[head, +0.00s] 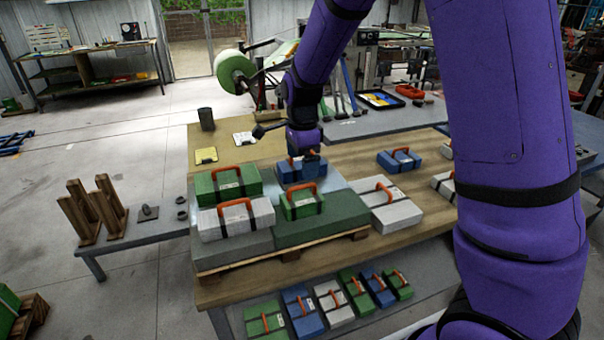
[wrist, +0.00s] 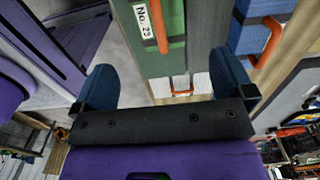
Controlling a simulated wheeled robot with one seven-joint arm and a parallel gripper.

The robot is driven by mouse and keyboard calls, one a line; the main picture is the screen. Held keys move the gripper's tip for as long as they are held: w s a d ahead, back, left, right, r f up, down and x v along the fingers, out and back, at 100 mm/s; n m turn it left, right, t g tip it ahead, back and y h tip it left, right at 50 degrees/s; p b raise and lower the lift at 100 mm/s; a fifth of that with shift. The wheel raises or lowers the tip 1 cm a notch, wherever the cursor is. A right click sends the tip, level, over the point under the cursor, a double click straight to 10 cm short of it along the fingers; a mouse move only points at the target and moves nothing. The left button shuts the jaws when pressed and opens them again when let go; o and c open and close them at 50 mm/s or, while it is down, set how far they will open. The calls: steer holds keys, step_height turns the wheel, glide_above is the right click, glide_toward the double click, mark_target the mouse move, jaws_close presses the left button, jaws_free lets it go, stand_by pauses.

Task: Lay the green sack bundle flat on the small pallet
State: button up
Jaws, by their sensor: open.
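Green sack bundles with orange handles stand on the loaded pallet (head: 283,258): a larger one (head: 215,187) at the back left and a smaller one (head: 302,208) at the front middle. Another green bundle (head: 265,325) lies on the lower shelf. I cannot tell which one the task means. My gripper (head: 303,148) is above the back of the pallet, close over a blue bundle (head: 315,171). In the wrist view my gripper (wrist: 165,70) is open, its fingers apart and nothing held. A green bundle (wrist: 160,45) labelled No. 23 shows beyond the fingers.
White bundles (head: 262,213) (head: 392,217) stand at the front left and right of the pallet area. A blue bundle (head: 400,162) lies on the table to the right. Several bundles fill the lower shelf. A dark cup (head: 206,119) stands at the back left. Wooden uprights (head: 85,215) stand at the left.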

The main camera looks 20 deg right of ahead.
steer(key=shift+r, duration=0.45)
steer(key=s+d+r+n+t+y, duration=0.15)
steer(key=s+d+r+n, duration=0.25)
steer(key=s+r+n, duration=0.7)
steer(key=s+d+r+n+t, duration=0.1)
steer(key=s+r+n+t, duration=0.1)
steer(key=s, duration=0.7)
steer(key=s+d+r+n+t+h, duration=0.1)
steer(key=s+d+r+n, duration=0.1)
steer(key=s+r+n, duration=0.3)
steer(key=s+r, duration=0.1)
steer(key=s, duration=0.3)
steer(key=shift+s+t, duration=0.15)
steer(key=shift+t, duration=0.2)
steer(key=shift+h, duration=0.25)
